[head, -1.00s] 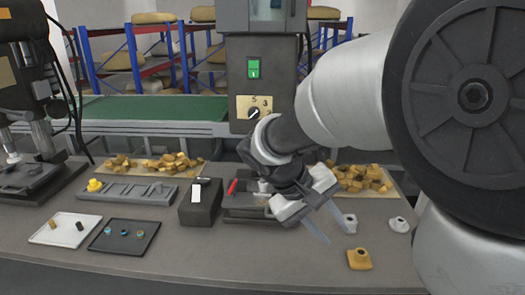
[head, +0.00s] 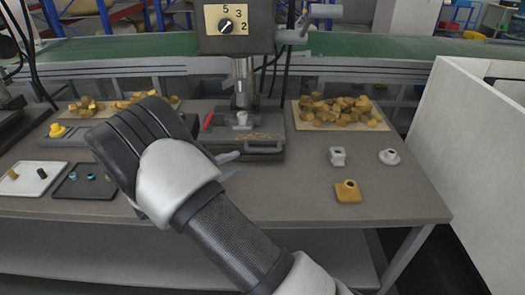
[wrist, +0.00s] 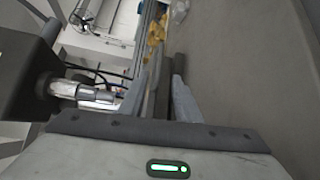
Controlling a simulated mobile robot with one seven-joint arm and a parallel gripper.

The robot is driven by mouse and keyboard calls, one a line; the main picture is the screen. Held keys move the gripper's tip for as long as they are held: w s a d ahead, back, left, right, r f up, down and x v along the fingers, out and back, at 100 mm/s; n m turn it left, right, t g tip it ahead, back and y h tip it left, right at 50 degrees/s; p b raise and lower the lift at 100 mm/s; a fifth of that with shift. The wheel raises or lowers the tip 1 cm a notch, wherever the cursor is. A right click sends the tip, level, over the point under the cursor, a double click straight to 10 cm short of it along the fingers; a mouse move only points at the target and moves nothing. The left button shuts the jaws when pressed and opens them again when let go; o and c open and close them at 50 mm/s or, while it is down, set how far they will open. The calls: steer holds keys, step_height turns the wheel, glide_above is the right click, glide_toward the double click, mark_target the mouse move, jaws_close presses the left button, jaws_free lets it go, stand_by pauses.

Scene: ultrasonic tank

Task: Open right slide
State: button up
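The right machine has a dark base with a grey slide block (head: 262,142) and a handle bar across its front. It looks shut in the head view, but I cannot be sure. A small light part (head: 242,120) stands on it below the spindle. My gripper (head: 234,164) is in front and to the left of the slide block, with its two fingers apart. In the wrist view the fingers (wrist: 163,85) point forward with a gap between them. A dark bar shows between or just beyond them; I cannot tell whether they touch it.
A red-handled tool (head: 208,120) lies left of the spindle. A tray of brass pieces (head: 342,113) is at the right back. Two light fittings and a yellow fitting (head: 348,191) stand on the right of the table. A white partition (head: 470,150) rises beyond the right edge.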

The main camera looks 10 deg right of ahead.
mark_target(261, 151)
steer(key=x, duration=1.3)
steer(key=shift+w+d+f, duration=0.15)
steer(key=shift+w+d, duration=0.1)
steer(key=shift+d, duration=0.05)
steer(key=shift+c, duration=0.2)
jaws_close()
